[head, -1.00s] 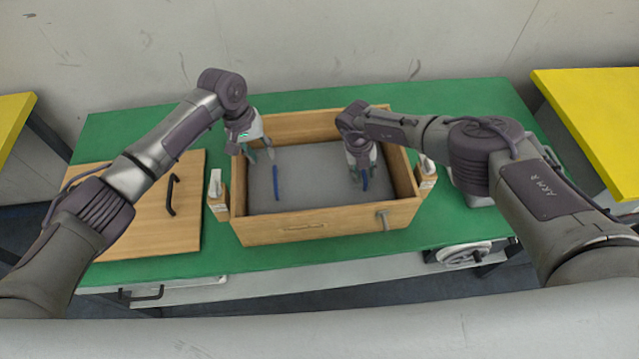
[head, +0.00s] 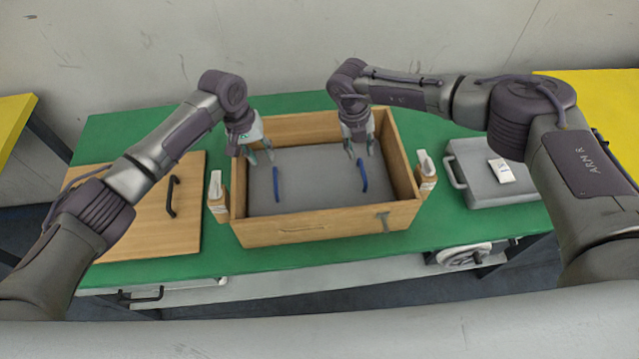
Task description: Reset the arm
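My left gripper (head: 261,157) hangs at the upper left corner of the wooden box (head: 330,222). Its fingers look spread, with nothing between them. My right gripper (head: 361,153) is above the right part of the box, towards its far side. Its fingers are apart and empty. Inside the box, two blue handles (head: 276,184) and (head: 361,176) stand out on a grey surface (head: 318,178). The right gripper's fingertips are just beyond the right handle in the picture; I cannot tell the height gap.
A wooden lid with a black handle (head: 148,205) lies at left on the green table (head: 290,262). A grey case (head: 490,180) with a white card (head: 501,171) lies at right. Yellow tables (head: 598,115) stand at the sides.

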